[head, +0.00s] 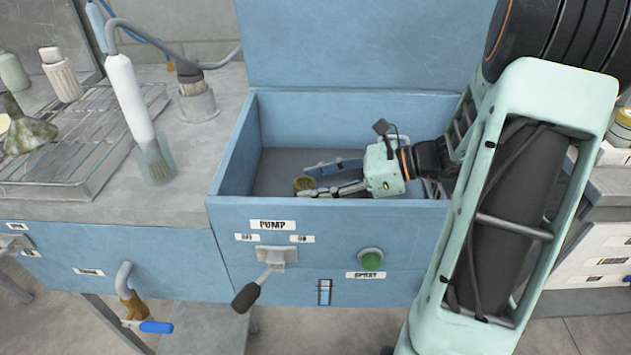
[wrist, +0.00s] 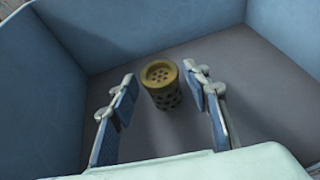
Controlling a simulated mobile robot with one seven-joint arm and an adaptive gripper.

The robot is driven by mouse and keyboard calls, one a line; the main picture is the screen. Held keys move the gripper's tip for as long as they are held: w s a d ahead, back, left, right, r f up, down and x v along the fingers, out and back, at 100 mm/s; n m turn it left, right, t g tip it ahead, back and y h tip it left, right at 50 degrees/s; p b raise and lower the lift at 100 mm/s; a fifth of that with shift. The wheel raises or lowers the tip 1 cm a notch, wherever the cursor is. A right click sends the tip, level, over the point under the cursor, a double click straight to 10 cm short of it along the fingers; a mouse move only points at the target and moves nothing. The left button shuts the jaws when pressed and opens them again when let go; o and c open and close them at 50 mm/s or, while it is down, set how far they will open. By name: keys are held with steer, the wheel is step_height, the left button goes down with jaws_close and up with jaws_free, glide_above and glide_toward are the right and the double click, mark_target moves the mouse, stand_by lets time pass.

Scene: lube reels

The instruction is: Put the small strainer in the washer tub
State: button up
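In the wrist view the strainer (wrist: 161,87) stands between my fingertips, with gaps to both finger pads. My gripper (head: 320,180) is open and reaches down into the blue washer tub (head: 228,165) from the right. In the wrist view my gripper (wrist: 159,76) has its two blue pads spread apart. The strainer is inside the tub walls and appears upright on the grey floor; its contact with the floor is not clear.
The tub's raised lid (head: 365,45) stands behind it. A pump lever (head: 262,280) and green button (head: 371,259) are on the front.

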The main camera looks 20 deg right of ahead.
steer(key=shift+o, duration=0.3)
steer(key=shift+r, duration=0.1)
steer(key=shift+d+r, duration=0.2)
steer(key=p+v, duration=0.3)
steer(key=v, duration=0.8)
steer(key=shift+d, duration=0.2)
steer(key=shift+s+r, duration=0.1)
steer(key=shift+s, duration=0.05)
